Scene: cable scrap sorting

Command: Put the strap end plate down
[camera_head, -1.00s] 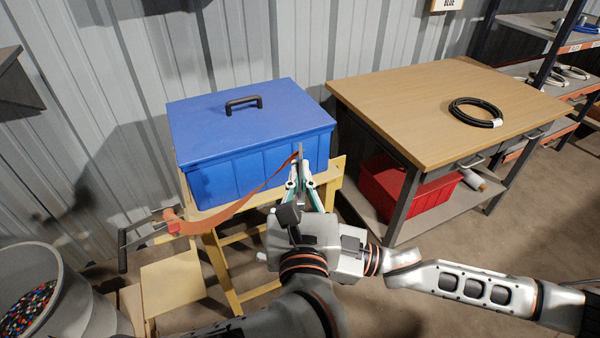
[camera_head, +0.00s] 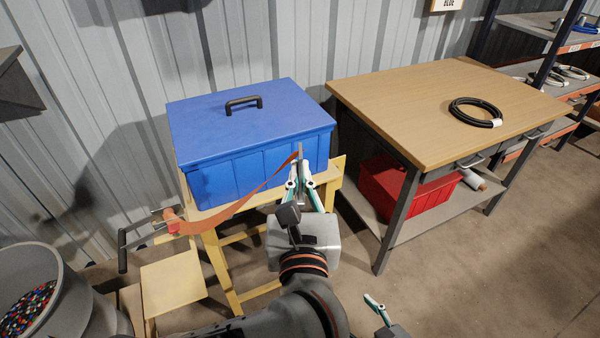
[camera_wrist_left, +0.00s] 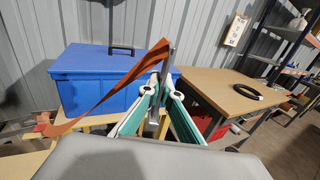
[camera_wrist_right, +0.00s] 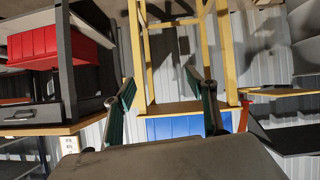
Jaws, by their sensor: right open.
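The strap end plate (camera_head: 301,155) is a thin grey metal piece held upright at the end of an orange strap (camera_head: 262,188). My left gripper (camera_head: 300,182) is shut on it, in front of the blue box's front right part. In the left wrist view the plate (camera_wrist_left: 165,85) stands between the fingers, with the strap at its top. The strap runs down left to a winch (camera_head: 172,221) with a dark handle. My right gripper (camera_head: 377,308) is low, right of the left one. In the right wrist view its fingers (camera_wrist_right: 160,95) are apart and empty.
The lidded blue box (camera_head: 240,125) sits on a yellow stand (camera_head: 335,172). A wooden bench (camera_head: 425,105) with a black cable coil (camera_head: 476,112) stands right, a red crate (camera_head: 395,185) beneath. A grey bin (camera_head: 50,310) is lower left. Floor at lower right is clear.

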